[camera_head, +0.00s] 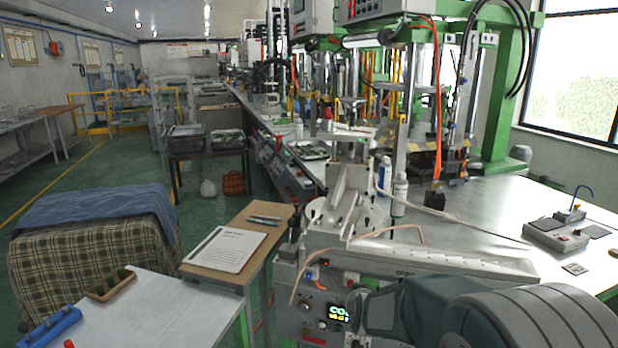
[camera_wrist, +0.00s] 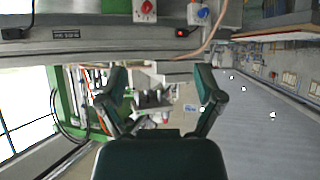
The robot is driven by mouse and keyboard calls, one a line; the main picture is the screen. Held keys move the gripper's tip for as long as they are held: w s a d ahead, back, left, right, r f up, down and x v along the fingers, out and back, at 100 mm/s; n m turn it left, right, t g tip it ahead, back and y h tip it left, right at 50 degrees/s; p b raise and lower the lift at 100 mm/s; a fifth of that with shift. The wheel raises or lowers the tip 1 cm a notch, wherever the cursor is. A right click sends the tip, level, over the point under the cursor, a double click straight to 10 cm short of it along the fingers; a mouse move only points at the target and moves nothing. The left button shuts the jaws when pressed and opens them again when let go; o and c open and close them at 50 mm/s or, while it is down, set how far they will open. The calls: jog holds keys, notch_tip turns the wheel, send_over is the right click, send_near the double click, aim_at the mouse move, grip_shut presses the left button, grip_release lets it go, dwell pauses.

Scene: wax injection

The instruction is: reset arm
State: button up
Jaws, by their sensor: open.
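My gripper (camera_wrist: 160,78) shows in the wrist view, its two dark green fingers spread well apart with nothing between them. The wrist view looks upside down, and the injection machine's grey housing spans its top, beyond the fingers. In the head view, dark green and grey parts of my arm fill the lower right corner, in front of the machine's control box (camera_head: 312,318) with its lit display. I cannot make out the fingertips clearly there. The gripper holds no object.
A metal worktable (camera_head: 480,215) with machines runs along the right, with a small grey device (camera_head: 556,236) on it. A wooden stand (camera_head: 192,268) with a paper sheet (camera_head: 226,249), a white table (camera_head: 150,315) and a cloth-covered block (camera_head: 90,245) stand left. Green floor is open farther back.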

jog(key=s+d+r+g, duration=0.1)
jog(key=s+r, duration=0.3)
jog(key=s, duration=0.4)
jog(key=s+d+r+g, duration=0.1)
jog(key=s+r+g, duration=0.1)
jog(key=s+r, duration=0.5)
jog(key=s+d+g, duration=0.1)
jog(key=s, duration=0.8)
jog(key=s+d+f+g, duration=0.1)
jog(key=s, duration=0.9)
jog(key=shift+d+f+m+g, duration=0.3)
jog(key=shift+d+m+g, duration=0.1)
jog(key=shift+w, duration=0.15)
jog(key=shift+c, duration=0.3)
